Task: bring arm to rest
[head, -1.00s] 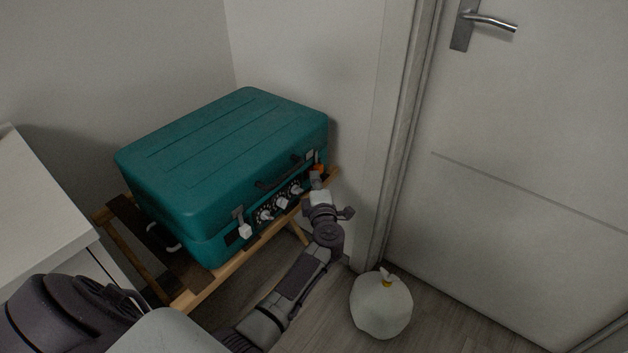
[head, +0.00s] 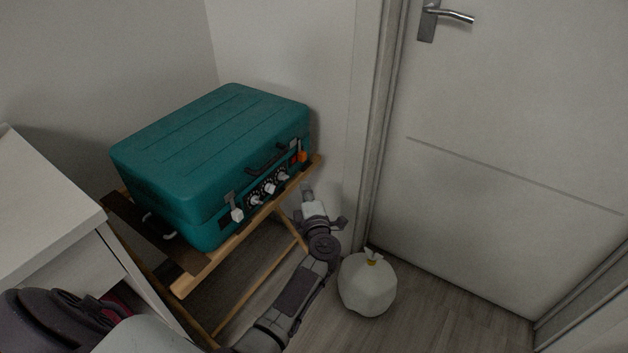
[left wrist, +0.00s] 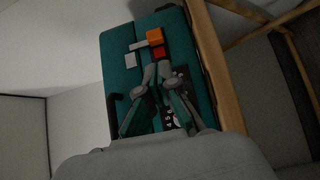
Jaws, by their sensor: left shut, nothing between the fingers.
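My left gripper (head: 307,190) is in front of and slightly below the right front corner of a teal suitcase-like case (head: 210,145). Its fingers also show in the left wrist view (left wrist: 153,72), shut together with nothing held. They overlap the case's front panel in that view; I cannot tell the exact gap. My left arm reaches up from the bottom of the head view. My right gripper is not in view.
The case sits on a wooden folding stand (head: 230,251). Its front has knobs, latches and an orange part (head: 302,157). A pale tied bag (head: 367,286) lies on the floor right of my arm. A white cabinet (head: 45,215) stands at left, a door (head: 520,120) at right.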

